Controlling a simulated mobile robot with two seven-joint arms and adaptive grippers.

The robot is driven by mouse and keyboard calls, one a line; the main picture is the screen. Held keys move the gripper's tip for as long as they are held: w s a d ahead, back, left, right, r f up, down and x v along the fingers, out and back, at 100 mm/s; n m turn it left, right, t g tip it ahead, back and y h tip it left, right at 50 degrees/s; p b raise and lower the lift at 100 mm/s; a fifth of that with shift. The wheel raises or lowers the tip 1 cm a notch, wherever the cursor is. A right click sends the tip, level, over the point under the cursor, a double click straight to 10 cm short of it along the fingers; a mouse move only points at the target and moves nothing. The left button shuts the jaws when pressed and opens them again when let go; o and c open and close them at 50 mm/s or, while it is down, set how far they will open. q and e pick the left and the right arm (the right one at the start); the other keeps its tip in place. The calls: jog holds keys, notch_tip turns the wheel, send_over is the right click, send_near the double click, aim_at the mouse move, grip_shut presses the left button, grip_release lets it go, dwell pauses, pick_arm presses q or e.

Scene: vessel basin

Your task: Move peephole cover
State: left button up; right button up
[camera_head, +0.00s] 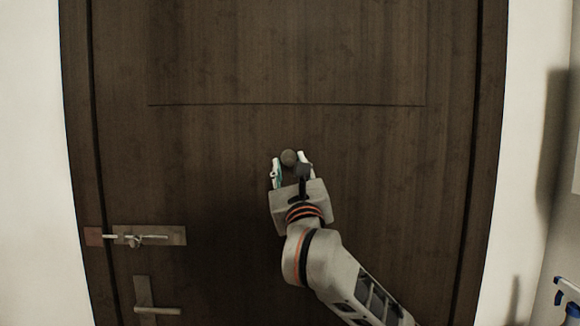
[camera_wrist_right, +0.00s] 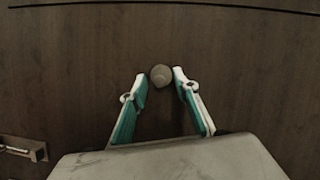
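The peephole cover (camera_head: 289,157) is a small round grey-brown disc on the dark wooden door (camera_head: 380,190), a little below a thin horizontal groove. My right gripper (camera_head: 290,160) is at it, with one finger on each side. In the right wrist view the cover (camera_wrist_right: 161,75) lies between and just beyond the tips of my right gripper (camera_wrist_right: 159,76). The fingers are spread apart. A gap shows on the left; the right fingertip is very close to the cover, and I cannot tell if it touches. My left gripper is not in view.
A sliding bolt latch (camera_head: 148,236) and a lever handle (camera_head: 155,310) are on the door's left side. A spray bottle (camera_head: 567,290) stands at the far right edge. White walls flank the door. The door surface around the cover is clear.

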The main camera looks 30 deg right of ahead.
grip_shut()
